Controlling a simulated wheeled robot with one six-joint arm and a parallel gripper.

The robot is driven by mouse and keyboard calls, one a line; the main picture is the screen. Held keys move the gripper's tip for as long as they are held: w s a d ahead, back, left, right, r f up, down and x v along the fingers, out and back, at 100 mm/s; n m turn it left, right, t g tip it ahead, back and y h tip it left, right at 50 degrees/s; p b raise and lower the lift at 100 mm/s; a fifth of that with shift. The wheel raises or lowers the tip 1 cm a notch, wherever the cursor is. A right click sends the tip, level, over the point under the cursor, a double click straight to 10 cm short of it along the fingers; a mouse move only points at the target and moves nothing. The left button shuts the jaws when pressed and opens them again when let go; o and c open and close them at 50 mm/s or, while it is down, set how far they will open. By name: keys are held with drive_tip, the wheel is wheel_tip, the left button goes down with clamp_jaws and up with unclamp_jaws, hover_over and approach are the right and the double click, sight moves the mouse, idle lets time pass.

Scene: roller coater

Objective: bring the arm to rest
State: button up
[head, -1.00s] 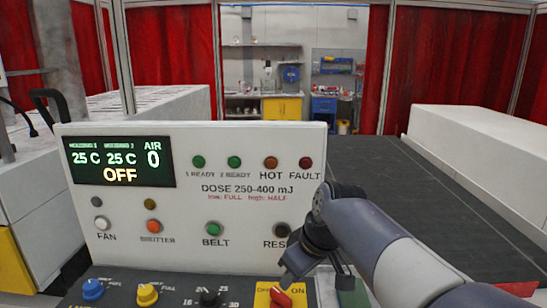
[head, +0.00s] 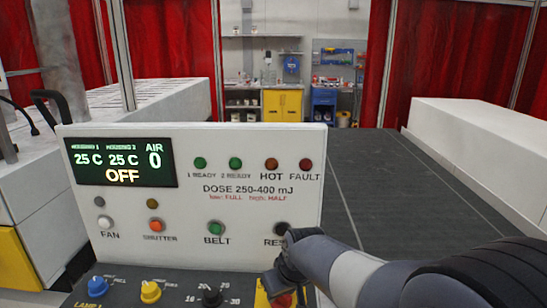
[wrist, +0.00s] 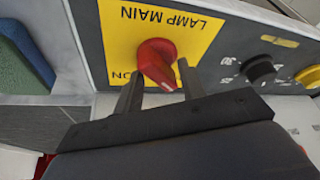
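The control panel (head: 150,215) stands in front of me, its display (head: 121,163) reading 25 C, 25 C, AIR 0 and OFF. My gripper (head: 284,288) is low at the panel's right end, by the red LAMP MAIN knob (head: 282,301). In the wrist view the red knob (wrist: 157,60) sits on a yellow plate (wrist: 195,30), its handle pointing toward my gripper. My gripper's two fingers (wrist: 158,75) are apart, one on each side of the handle, with gaps visible. I cannot tell whether either finger touches it. The OFF label is hidden.
Blue (head: 97,287), yellow (head: 151,291) and black (head: 212,296) knobs line the lower panel. A dark conveyor belt (head: 400,190) runs behind it, with a white housing (head: 485,150) on the right. Open room lies above the belt.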

drive_tip(key=shift+a+m+t+h, duration=0.15)
drive_tip(key=shift+m+h, duration=0.25)
drive_tip(key=shift+m, duration=0.75)
drive_tip(key=shift+m+t+h, duration=0.15)
drive_tip(key=shift+m+h, duration=0.25)
drive_tip(key=shift+m, duration=0.75)
drive_tip(key=shift+p, duration=0.3)
